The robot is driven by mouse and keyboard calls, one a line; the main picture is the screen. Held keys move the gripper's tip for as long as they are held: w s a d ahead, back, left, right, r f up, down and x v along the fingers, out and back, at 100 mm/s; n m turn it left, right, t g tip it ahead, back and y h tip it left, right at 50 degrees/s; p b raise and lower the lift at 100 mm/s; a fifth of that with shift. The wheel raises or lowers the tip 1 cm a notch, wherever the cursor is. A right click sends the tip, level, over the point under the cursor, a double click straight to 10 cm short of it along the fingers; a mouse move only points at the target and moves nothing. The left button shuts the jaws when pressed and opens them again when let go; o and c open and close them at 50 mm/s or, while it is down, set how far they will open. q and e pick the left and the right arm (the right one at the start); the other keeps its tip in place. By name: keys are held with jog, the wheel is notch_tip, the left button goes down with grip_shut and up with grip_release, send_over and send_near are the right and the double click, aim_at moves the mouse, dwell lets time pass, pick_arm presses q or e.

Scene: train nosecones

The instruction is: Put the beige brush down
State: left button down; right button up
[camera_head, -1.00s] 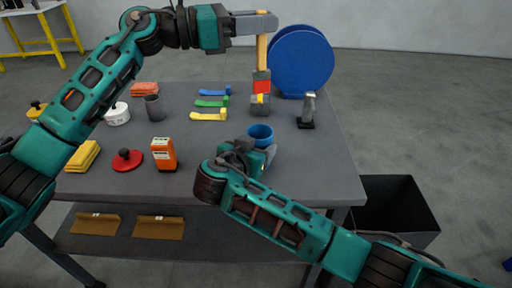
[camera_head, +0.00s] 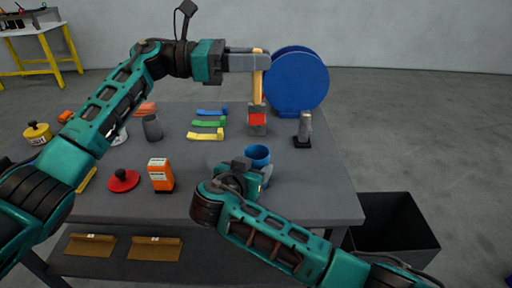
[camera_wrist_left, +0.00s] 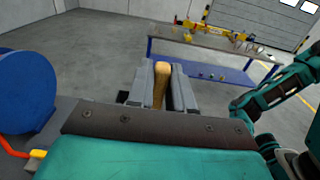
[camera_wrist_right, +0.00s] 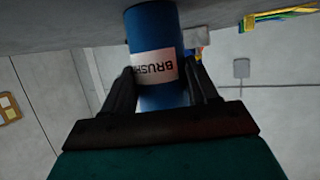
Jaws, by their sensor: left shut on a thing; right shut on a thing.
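The beige brush (camera_head: 258,82) hangs upright, its pale wooden handle between the fingers of my left gripper (camera_head: 262,62). My left gripper is shut on it above the back right of the table. The left wrist view shows the top of the handle (camera_wrist_left: 161,84) between the jaws. A red and grey block shows at the brush's lower end; I cannot tell where the brush ends or whether it touches. My right gripper (camera_wrist_right: 165,85) is shut on a blue cup (camera_head: 258,153), labelled BRUSH in the right wrist view (camera_wrist_right: 155,45). The fingers are partly hidden in the head view.
A large blue disc (camera_head: 298,82) stands behind the brush. A grey upright tool (camera_head: 304,128) is right of it. Blue, green and yellow pieces (camera_head: 206,135) lie left. An orange box (camera_head: 160,175) and red knob (camera_head: 123,180) stand in front. The table's right front (camera_head: 320,195) is clear.

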pick_arm(q)
notch_tip(320, 180, down, 17)
jog(key=shift+f, duration=0.15)
jog(key=shift+f, duration=0.15)
dwell(0.3)
jog(key=c, duration=1)
grip_release()
jog(key=a, duration=1.2)
jog(key=shift+r, duration=0.25)
pick_arm(e)
jog(key=o, duration=1.1)
jog(key=shift+o, duration=0.2)
